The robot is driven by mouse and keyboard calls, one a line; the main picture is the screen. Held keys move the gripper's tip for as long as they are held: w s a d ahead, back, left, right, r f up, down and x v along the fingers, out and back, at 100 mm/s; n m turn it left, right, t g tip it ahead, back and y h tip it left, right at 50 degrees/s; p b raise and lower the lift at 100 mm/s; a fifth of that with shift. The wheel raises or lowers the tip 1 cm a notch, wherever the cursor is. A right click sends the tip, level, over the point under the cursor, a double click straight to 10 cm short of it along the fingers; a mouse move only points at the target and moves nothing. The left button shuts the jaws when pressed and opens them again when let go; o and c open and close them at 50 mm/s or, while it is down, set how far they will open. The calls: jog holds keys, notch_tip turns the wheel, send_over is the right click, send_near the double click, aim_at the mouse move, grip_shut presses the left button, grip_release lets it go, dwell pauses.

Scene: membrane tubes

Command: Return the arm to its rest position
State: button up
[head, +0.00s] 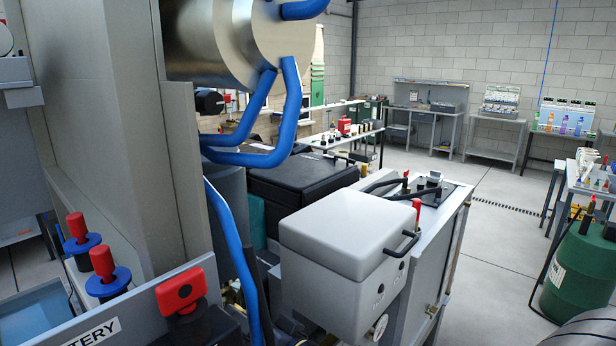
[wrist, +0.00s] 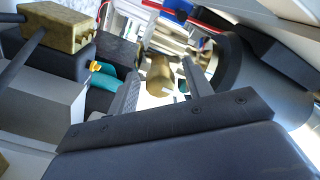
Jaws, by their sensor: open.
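My gripper (wrist: 161,76) shows in the wrist view, its two dark fingers apart with a gap between them. Nothing is held in the gap. A brass-coloured cylinder (wrist: 159,76) shows beyond the fingers; I cannot tell how far off it is. My gripper is not visible in the head view. Much of that view's left side is filled by grey metal parts and a large metal cylinder with blue hoses, which may be my own body or arm.
A white box (head: 335,240) with a dark handle stands close in front, by a grey cabinet (head: 432,265). A black case (head: 300,187) lies behind it. A green drum (head: 580,270) stands at the right. The floor (head: 490,240) between cabinet and drum is clear. A yellowish block (wrist: 60,27) shows in the wrist view.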

jog(key=n+b, duration=0.2)
jog(key=n, duration=0.3)
jog(key=shift+n, duration=0.3)
jog(key=n+b, duration=0.2)
jog(key=n, duration=0.3)
